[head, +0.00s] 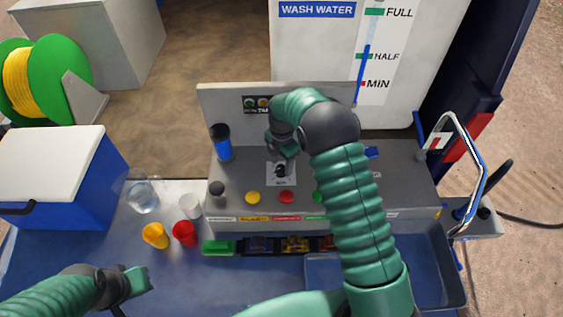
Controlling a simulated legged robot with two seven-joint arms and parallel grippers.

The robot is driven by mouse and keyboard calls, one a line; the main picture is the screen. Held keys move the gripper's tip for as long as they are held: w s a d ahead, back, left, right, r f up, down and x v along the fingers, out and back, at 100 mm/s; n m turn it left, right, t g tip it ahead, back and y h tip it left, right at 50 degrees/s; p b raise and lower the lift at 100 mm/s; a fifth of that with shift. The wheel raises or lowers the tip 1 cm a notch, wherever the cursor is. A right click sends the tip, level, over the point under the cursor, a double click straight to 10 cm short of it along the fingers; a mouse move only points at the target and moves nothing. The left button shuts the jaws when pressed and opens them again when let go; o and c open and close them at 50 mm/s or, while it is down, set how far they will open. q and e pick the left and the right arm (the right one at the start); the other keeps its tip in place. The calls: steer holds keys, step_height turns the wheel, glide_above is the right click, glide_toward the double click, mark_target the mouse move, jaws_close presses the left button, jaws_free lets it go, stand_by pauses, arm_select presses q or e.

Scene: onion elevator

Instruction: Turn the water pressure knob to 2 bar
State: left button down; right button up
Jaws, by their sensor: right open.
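A small black knob (281,171) sits on a white labelled plate (283,181) on top of the grey control console (400,176). The plate's text and the knob's pointer are too small to read. My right gripper (284,152) is open and points down just above and behind the knob; whether its fingers touch the knob cannot be told. My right forearm covers the console's right middle. My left gripper (137,293) is open and empty over the blue surface at the lower left, far from the knob.
The console carries a blue-black cylinder (221,143), a black-topped post (217,189), and yellow (253,197), red (286,197) and green (317,197) buttons. Cups (155,235) stand left. A faucet (465,165) stands right. A wash water tank (300,50) is behind.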

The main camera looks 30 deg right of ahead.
steer(key=shift+f, duration=0.6)
steer(key=shift+a, duration=0.2)
steer(key=shift+c, duration=1.9)
jaws_close()
